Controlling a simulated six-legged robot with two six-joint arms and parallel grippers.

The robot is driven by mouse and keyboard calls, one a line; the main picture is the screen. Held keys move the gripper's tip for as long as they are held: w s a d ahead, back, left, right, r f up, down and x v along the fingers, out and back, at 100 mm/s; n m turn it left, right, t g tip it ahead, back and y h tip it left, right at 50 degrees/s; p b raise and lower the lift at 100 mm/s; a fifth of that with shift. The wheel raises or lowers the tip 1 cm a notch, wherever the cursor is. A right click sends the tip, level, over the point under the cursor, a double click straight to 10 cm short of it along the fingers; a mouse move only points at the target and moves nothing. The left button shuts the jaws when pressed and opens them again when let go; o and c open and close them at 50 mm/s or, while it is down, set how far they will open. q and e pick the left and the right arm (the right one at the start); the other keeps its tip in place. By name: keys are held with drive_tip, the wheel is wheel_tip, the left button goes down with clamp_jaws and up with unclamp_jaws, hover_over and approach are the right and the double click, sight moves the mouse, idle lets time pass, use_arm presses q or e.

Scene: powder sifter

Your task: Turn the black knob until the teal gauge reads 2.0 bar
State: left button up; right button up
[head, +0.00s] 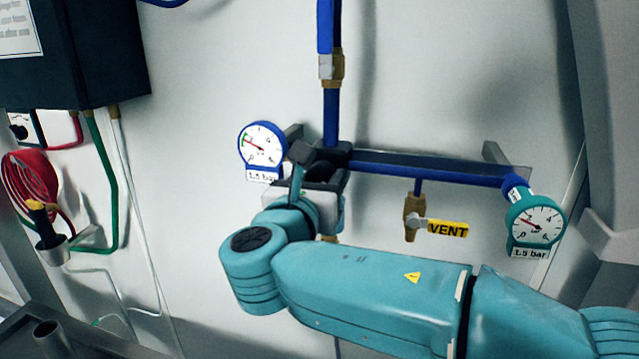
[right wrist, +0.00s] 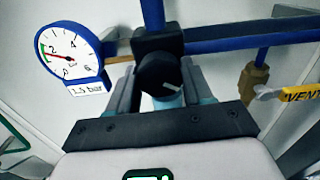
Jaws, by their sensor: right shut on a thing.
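The black knob (right wrist: 158,74) sits on the front of a black regulator block (head: 333,153) on the blue pipe. A white mark on the knob points to the lower right in the right wrist view. My right gripper (right wrist: 160,92) is shut on the knob, with one finger on either side; in the head view the gripper (head: 318,170) hides most of the knob. The teal gauge (head: 536,224) is at the right end of the pipe. Its red needle points to the upper left, below the 2 mark, and its label reads 1.5 bar. My left gripper is not in view.
A blue gauge (head: 262,145), also labelled 1.5 bar, is close to the left of the regulator. A brass vent valve (head: 412,217) with a yellow VENT tag (head: 448,229) hangs below the pipe, above my right arm. A red hose coil (head: 30,180) hangs far left.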

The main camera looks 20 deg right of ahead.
drive_tip(key=m+b, duration=0.3)
drive_tip(key=shift+f+m, duration=0.1)
drive_tip(key=shift+m, duration=0.3)
drive_tip(key=shift+m+b, duration=1.2)
drive_tip(key=shift+m, duration=0.3)
drive_tip(key=shift+r, duration=0.2)
drive_tip(key=o, duration=1)
drive_tip(key=shift+s, duration=0.25)
drive_tip(key=b+v, duration=0.3)
drive_tip(key=v, duration=1.3)
drive_tip(key=shift+a, duration=0.15)
